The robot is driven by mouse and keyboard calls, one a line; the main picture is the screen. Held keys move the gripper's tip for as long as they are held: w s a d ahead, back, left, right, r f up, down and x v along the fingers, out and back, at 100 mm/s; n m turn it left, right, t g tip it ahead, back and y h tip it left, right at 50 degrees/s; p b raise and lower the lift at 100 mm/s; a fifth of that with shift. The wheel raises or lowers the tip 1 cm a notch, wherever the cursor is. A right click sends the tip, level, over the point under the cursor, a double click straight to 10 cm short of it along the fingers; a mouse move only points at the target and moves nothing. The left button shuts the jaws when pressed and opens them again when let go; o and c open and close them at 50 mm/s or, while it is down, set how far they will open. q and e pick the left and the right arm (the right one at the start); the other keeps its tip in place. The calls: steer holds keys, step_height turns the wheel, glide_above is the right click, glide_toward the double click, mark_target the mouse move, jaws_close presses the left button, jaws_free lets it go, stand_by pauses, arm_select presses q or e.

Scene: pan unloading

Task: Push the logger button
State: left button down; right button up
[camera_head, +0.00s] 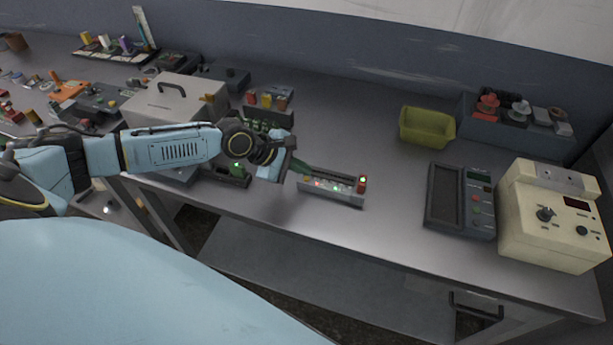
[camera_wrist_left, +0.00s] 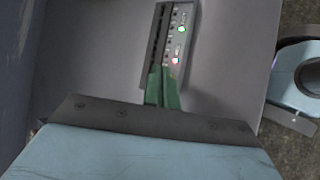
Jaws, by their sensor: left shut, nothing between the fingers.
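A long, low grey device (camera_head: 335,194) with small lit lights and a red block at its right end lies near the front edge of the table. It also shows in the left wrist view (camera_wrist_left: 183,45), with green and red lights along its face. My left gripper (camera_head: 297,166) is at the left end of this device. In the left wrist view its green fingers (camera_wrist_left: 162,88) are shut together and empty, with the tips at the device's near end. I cannot tell whether they touch it. No label shows which thing is the logger. My right gripper is not in view.
A dark keypad device (camera_head: 446,196) and a cream box with a knob (camera_head: 548,225) stand at the right. A yellow-green bin (camera_head: 426,127) and a grey tray (camera_head: 540,136) stand behind. A grey case (camera_head: 172,102) and small parts crowd the left.

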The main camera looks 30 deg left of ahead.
mark_target(302, 181)
arm_select(q)
steer(key=shift+f, duration=0.25)
steer(key=shift+f, duration=0.45)
stand_by(0.6)
steer(key=shift+r+p, duration=0.95)
steer(key=shift+p, duration=0.3)
step_height(302, 181, up, 6)
steer(key=p, duration=0.7)
